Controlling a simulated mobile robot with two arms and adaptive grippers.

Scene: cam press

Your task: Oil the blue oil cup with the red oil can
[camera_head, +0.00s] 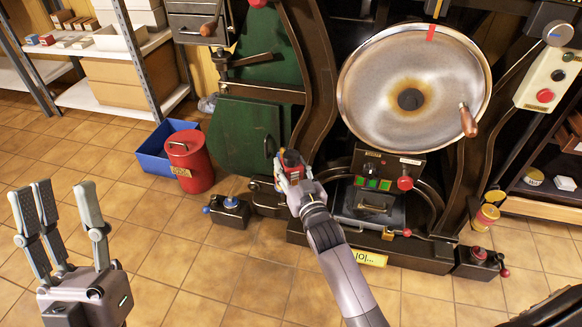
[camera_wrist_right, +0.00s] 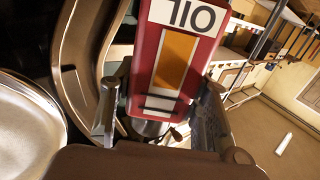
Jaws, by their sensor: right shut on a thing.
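The red oil can (camera_head: 291,159) is in my right gripper (camera_head: 293,178), in front of the machine. In the right wrist view the red can (camera_wrist_right: 176,65) fills the middle, its OIL label upside down, with the right gripper's fingers (camera_wrist_right: 160,115) shut on its two sides. The blue oil cup (camera_head: 231,202) sits on a dark block on the floor at the machine's lower left. The can is above and to the right of this cup, apart from it in the picture. My left gripper (camera_head: 65,220) is open and empty over the floor at the left.
A red bin (camera_head: 190,163) and a blue crate (camera_head: 153,160) stand left of the machine. A large metal wheel (camera_head: 385,75) with a wooden handle is at the upper right. A dark block with a red knob (camera_head: 478,255) is at the lower right. The tiled floor in front is clear.

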